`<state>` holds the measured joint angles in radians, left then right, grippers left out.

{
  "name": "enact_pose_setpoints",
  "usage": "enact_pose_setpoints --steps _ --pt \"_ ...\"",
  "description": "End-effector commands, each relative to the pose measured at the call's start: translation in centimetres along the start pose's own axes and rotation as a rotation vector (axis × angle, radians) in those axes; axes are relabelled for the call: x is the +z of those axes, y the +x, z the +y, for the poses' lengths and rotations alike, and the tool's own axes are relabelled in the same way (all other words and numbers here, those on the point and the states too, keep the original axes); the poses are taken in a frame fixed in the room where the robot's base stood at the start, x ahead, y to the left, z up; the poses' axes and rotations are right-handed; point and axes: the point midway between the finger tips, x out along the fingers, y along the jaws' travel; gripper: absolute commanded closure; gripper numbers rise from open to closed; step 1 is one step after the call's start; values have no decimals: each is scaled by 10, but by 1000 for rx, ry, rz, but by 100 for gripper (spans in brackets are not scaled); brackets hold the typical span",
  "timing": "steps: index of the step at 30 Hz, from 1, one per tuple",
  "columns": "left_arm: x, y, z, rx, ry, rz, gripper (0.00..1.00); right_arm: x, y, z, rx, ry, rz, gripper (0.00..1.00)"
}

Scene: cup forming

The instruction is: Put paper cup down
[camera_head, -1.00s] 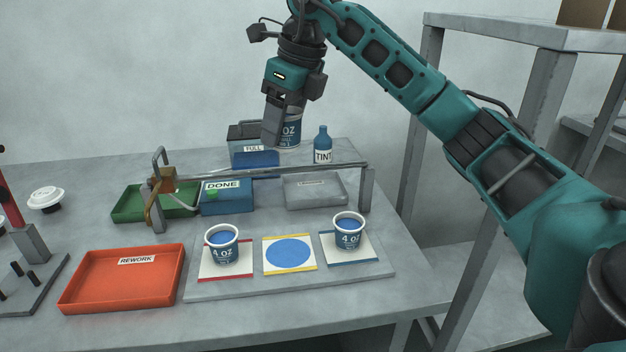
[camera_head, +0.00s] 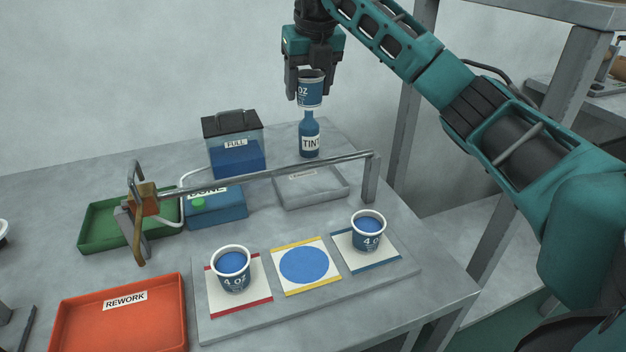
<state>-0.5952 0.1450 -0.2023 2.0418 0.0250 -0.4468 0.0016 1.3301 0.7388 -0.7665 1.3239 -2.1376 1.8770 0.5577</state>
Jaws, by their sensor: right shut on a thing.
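My right gripper (camera_head: 311,85) is shut on a blue paper cup (camera_head: 311,93) with a white rim and "OZ" lettering. It holds the cup up in the air at the back of the table, in line with the top of the tint bottle in this view. A board (camera_head: 215,325) at the front carries three square cards. A filled cup (camera_head: 233,270) stands on the red-edged card (camera_head: 258,305), and another (camera_head: 368,232) on the blue-edged card (camera_head: 385,264). The middle, yellow-edged card (camera_head: 305,265) bears only a flat blue disc. My left gripper is not in view.
A metal bar (camera_head: 260,174) on posts spans the table behind the board. Behind it are a green tray (camera_head: 100,236), a blue DONE box (camera_head: 222,208), a grey tray (camera_head: 318,190), a FULL container (camera_head: 236,150) and a TINT bottle (camera_head: 309,140). An orange REWORK tray (camera_head: 118,330) lies front left.

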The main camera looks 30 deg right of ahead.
Motion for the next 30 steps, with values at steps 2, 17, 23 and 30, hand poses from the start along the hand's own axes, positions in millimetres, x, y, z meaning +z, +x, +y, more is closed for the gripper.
enact_pose_setpoints --steps 2,17,23,30 --pt "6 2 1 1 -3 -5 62 -5 16 0 -3 3 5 68" --pt "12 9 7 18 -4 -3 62 -42 133 0 -1 2 4 68" --pt "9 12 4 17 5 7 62 -46 148 0 0 1 1 68" --pt "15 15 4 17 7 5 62 -56 178 0 -1 1 5 68"
